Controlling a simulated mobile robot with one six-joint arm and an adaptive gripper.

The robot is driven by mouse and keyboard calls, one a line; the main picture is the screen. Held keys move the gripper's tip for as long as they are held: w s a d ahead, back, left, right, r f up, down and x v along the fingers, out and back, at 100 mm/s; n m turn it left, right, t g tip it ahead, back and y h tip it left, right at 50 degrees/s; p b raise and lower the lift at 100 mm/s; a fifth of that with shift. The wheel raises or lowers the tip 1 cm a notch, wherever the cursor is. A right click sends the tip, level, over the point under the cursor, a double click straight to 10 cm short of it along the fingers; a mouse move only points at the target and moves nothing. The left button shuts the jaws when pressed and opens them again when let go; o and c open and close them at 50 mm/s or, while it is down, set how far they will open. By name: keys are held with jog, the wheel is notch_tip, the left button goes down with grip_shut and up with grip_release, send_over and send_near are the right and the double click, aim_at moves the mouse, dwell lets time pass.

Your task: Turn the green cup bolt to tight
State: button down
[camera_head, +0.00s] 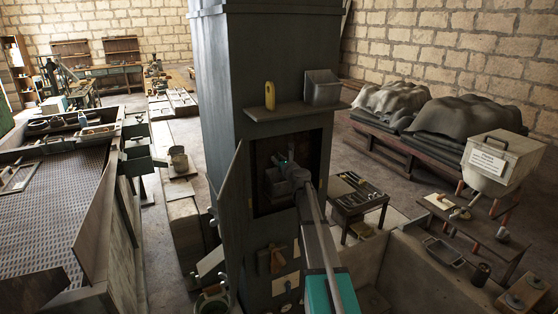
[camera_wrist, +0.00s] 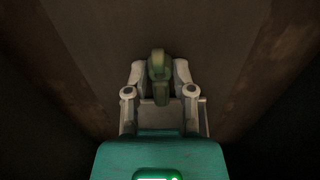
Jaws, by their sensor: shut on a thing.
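The green cup bolt (camera_wrist: 158,66) shows in the wrist view as a dull green piece between my fingertips, in front of a brown back surface. My gripper (camera_wrist: 160,78) is shut on it, with one pale finger on each side. Its lower part hangs down between the fingers. In the head view my gripper (camera_head: 281,168) is inside the dark opening of a tall grey column (camera_head: 215,110). The bolt itself cannot be made out there. How far the bolt is turned cannot be told.
The opening's walls stand close around my arm. A hinged door (camera_head: 229,185) stands open at its left. A shelf (camera_head: 295,111) with a yellow item (camera_head: 270,95) and a grey box (camera_head: 322,88) is above. A small tool table (camera_head: 345,203) stands to the right.

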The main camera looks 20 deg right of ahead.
jog(key=shift+c, duration=2.2)
grip_release()
jog(key=s, duration=1.2)
jog(key=shift+d, duration=0.25)
jog(key=shift+f, duration=0.1)
